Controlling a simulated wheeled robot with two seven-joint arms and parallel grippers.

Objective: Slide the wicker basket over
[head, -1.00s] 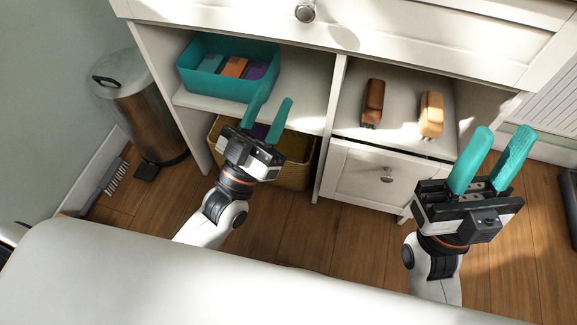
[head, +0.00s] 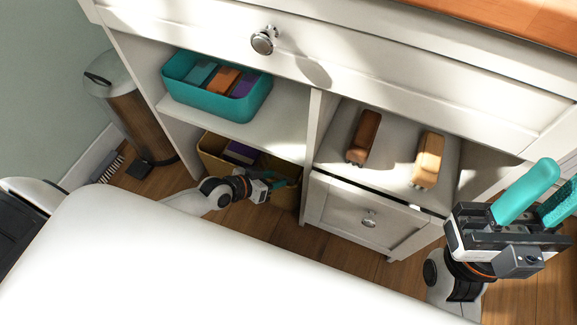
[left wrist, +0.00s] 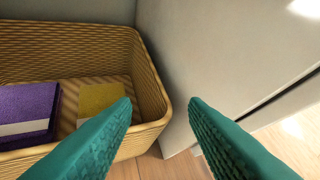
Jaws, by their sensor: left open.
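The tan wicker basket (head: 208,163) stands in the low left opening of the white cabinet, under a shelf. My right gripper (head: 562,178) is open and empty at the far right.
A teal bin (head: 215,103) with coloured blocks sits on the shelf above. A dark brown toy (head: 365,138) and a tan one (head: 428,160) stand in the right compartment, over a drawer (head: 362,212). A trash can (head: 135,125) and a brush (head: 107,167) are at left.

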